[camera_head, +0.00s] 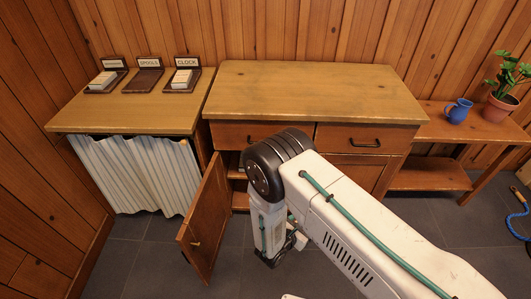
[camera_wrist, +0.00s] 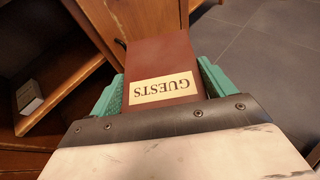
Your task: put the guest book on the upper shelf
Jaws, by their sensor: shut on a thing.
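The guest book (camera_wrist: 165,60) is red-brown with a cream label reading GUESTS, upside down in the wrist view. My gripper (camera_wrist: 158,88) is shut on it, one green finger on each side. In the head view my gripper (camera_head: 278,248) hangs low in front of the open cabinet, just right of its door; my arm hides the book there. The cabinet (camera_head: 320,85) has its left door (camera_head: 205,220) swung open. Shelf boards (camera_head: 238,174) show partly in the opening; my arm covers much of it. The wrist view shows a shelf (camera_wrist: 65,98) at left.
A small pale block (camera_wrist: 30,97) lies inside the cabinet. A side table (camera_head: 130,118) with a striped curtain and labelled stands is at left. A bench (camera_head: 430,178) with a blue mug (camera_head: 459,110) and potted plant (camera_head: 503,95) is at right. Grey floor in front is clear.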

